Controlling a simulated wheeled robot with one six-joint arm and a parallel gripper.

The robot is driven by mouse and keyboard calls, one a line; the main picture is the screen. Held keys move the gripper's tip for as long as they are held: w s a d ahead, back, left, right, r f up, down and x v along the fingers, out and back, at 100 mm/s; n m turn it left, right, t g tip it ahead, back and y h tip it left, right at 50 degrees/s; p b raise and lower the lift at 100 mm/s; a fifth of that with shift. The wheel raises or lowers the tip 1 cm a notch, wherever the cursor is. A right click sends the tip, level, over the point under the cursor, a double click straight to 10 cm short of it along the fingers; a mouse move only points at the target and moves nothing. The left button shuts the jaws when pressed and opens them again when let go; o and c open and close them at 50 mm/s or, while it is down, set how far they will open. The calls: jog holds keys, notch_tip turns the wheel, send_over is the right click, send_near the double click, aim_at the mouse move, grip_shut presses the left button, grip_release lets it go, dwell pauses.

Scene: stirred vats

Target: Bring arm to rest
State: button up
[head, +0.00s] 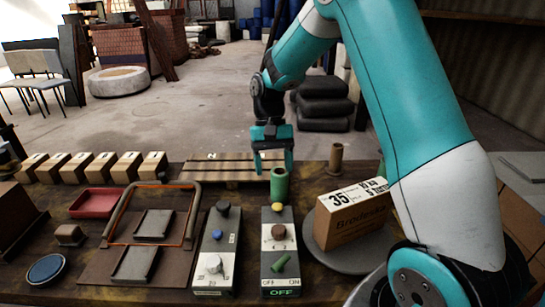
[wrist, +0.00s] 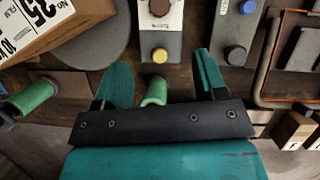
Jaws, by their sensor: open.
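My gripper (head: 272,160) is teal and hangs downward above the back part of the workbench (head: 120,195). It also shows in the wrist view (wrist: 158,75), with its two teal fingers spread wide apart. The gripper is open. A green spool (head: 279,184) stands just below and in front of the fingers in the head view. In the wrist view the green spool (wrist: 155,90) shows between the fingers, apart from both; its lower part is hidden by the palm. My arm is bent and reaches from the right side of the head view.
Two switch boxes (head: 280,240) (head: 215,240) stand at front centre. A cardboard box (head: 352,215) sits on a grey round plate (head: 375,258) at right. A framed fixture (head: 150,245), a red tray (head: 93,203) and several wooden blocks (head: 125,167) are at left. A slatted rack (head: 215,172) lies behind.

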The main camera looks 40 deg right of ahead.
jog(key=shift+v, duration=0.85)
jog(key=shift+a, duration=0.1)
jog(key=s+a+r+n+t+p, duration=0.1)
jog(key=s+a+r+n+t, duration=0.1)
jog(key=s+a+r+n, duration=0.5)
jog(key=s+a+r+n+t+y+p, duration=0.1)
jog(key=s+a+r+n, duration=0.1)
jog(key=s+a, duration=0.4)
jog(key=s+a+r+n+t+y, duration=0.1)
jog(key=s+a+r+n, duration=0.1)
jog(key=s+a, duration=0.4)
jog(key=s+n, duration=0.1)
jog(key=s, duration=0.3)
jog(key=shift+s+r+p, duration=0.2)
jog(key=shift+r+p, duration=0.15)
jog(key=shift+r, duration=0.05)
